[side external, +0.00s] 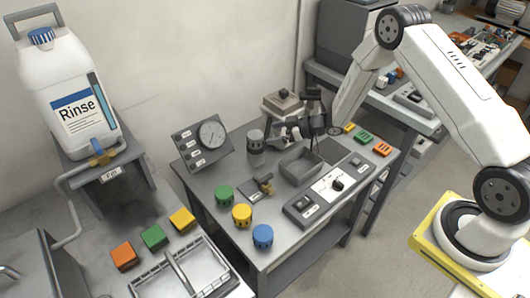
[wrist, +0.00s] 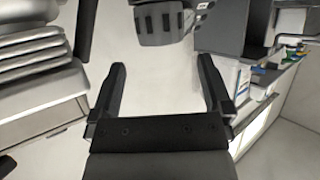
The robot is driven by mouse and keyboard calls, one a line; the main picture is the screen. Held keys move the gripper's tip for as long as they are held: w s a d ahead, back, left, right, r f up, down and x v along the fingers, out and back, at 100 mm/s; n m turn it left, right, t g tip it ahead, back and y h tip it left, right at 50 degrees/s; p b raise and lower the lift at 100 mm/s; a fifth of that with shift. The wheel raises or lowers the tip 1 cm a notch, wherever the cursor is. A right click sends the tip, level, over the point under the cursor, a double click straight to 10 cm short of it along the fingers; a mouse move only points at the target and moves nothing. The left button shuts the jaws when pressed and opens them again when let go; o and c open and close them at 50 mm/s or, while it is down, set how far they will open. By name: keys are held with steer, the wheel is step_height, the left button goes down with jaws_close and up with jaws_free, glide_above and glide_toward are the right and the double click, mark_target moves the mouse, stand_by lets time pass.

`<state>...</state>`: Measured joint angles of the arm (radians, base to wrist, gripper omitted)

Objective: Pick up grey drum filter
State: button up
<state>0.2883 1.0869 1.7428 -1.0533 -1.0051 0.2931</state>
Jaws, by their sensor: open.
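The grey drum filter (side external: 255,143) stands upright on the grey work table, right of the gauge panel. My gripper (side external: 279,136) is close to its right side in the side view, with its fingers toward the drum. Parts of the fingers are small and hard to make out there. In the wrist view my gripper (wrist: 163,78) has its two black fingers wide apart with nothing between them. A dark grey slotted cylinder (wrist: 160,25), apparently the drum filter, shows beyond the fingertips at the top edge, partly cut off.
Green (side external: 223,196), yellow (side external: 242,215) and blue (side external: 262,236) drums stand along the table's front left. A gauge panel (side external: 190,148) is left of the grey drum. A grey open bin (side external: 301,168) and a switch panel (side external: 331,184) lie right of it.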

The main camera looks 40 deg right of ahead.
mark_target(260, 135)
steer(key=shift+x, duration=2.65)
steer(key=c, duration=1.1)
steer(key=shift+r, duration=0.1)
steer(key=shift+r, duration=0.65)
steer(key=shift+s+r, duration=1.9)
steer(key=shift+s, duration=0.45)
steer(key=shift+s+r, duration=1.95)
steer(key=shift+s, duration=0.4)
steer(key=shift+s+r, duration=1.9)
steer(key=shift+s, duration=0.45)
